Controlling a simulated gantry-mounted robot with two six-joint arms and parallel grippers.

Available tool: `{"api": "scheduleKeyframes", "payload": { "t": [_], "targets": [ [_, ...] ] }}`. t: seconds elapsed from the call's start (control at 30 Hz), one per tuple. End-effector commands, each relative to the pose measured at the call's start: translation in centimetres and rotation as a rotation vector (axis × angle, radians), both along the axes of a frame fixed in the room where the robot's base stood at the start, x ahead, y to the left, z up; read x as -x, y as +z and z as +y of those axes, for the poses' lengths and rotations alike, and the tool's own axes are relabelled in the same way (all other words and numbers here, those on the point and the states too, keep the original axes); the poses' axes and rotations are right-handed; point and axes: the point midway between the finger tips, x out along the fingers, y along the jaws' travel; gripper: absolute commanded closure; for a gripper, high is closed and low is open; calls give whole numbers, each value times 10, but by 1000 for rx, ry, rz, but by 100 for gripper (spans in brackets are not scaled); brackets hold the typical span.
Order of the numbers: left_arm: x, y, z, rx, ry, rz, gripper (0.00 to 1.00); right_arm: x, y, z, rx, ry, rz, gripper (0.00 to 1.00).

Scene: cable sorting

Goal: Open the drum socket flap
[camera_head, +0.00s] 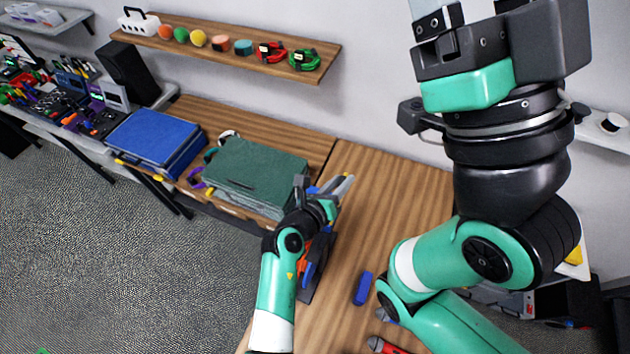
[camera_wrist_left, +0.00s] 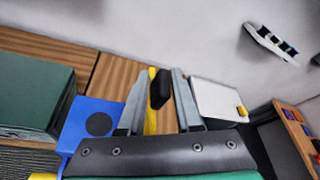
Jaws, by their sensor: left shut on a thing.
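My left gripper (camera_head: 340,186) is above the wooden table, its grey fingers close together. In the left wrist view, a small black piece (camera_wrist_left: 160,90) sits between the fingers (camera_wrist_left: 157,84), and they are shut on it. A yellow strip (camera_wrist_left: 151,112) runs beside it. A blue panel with a black disc (camera_wrist_left: 83,128) is left of the fingers. I cannot tell for certain which part is the drum socket flap; the gripper hides much of the area. My right gripper (camera_head: 447,48) is large at the top right, with its fingertips cut off by the picture edge.
A green case (camera_head: 255,170) and a blue case (camera_head: 150,140) lie to the left. Blue and orange parts stand beside my left arm. A blue block (camera_head: 362,288) lies on the table (camera_head: 385,200). A shelf (camera_head: 230,42) is on the wall. Bare tabletop lies right of my left gripper.

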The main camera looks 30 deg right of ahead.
Motion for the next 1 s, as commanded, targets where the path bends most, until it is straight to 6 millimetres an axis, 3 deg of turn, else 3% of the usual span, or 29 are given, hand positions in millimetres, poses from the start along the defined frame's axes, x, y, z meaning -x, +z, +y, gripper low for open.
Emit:
{"api": "scheduleKeyframes", "payload": {
  "t": [0.1, 0.5, 0.53, 0.6, 1.0],
  "targets": [
    [10, -6, -10, -4, -21, 17, 100, 0, -1, 0, 0, 0, 0, 31],
    [13, -11, -11, -9, -26, 22, 100, 0, -1, 0, 0, 0, 0, 31],
    [13, -11, -11, -9, -26, 22, 63, 0, -1, 0, 0, 0, 0, 31],
    [13, -11, -11, -10, -25, 22, 52, 0, -1, 0, 0, 0, 0, 31],
    [9, -3, -8, -5, -18, 9, 52, 0, 3, 0, 0, 0, 0, 31]
  ]
}}
